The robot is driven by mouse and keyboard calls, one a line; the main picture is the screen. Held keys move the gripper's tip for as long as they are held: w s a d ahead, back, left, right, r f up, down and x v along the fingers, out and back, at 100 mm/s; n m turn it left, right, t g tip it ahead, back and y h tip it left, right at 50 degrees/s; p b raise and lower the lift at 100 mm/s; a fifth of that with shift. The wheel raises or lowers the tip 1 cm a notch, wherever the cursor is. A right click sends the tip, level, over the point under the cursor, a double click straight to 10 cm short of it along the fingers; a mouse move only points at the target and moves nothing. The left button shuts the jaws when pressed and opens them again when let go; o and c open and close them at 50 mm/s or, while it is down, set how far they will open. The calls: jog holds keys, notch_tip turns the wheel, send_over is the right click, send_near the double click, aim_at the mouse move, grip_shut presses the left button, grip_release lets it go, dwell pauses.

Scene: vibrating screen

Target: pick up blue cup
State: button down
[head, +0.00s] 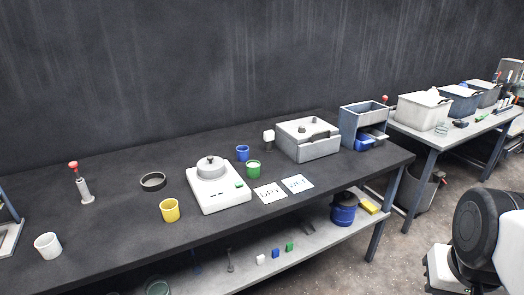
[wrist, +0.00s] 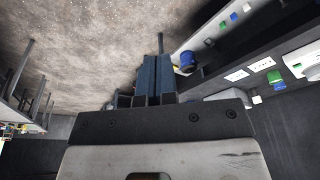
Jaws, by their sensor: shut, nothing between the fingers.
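The blue cup (head: 242,153) stands upright on the dark table in the head view, just behind and left of the green cup (head: 253,169). It is small and looks empty of any grip. In the wrist view my gripper (wrist: 155,62) shows with its two dark fingers side by side, shut with nothing between them. The gripper is well away from the blue cup and is not seen in the head view.
On the dark table (head: 120,205) are a white scale-like device (head: 222,202), a yellow cup (head: 169,210), a white cup (head: 47,246), a black ring dish (head: 153,181), two labelled cards (head: 297,184) and a grey box (head: 308,145). A lower shelf (head: 250,277) holds small blocks.

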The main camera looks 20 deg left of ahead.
jog(key=c, duration=1.8)
grip_release()
jog(key=shift+c, duration=0.2)
jog(key=o, duration=1.7)
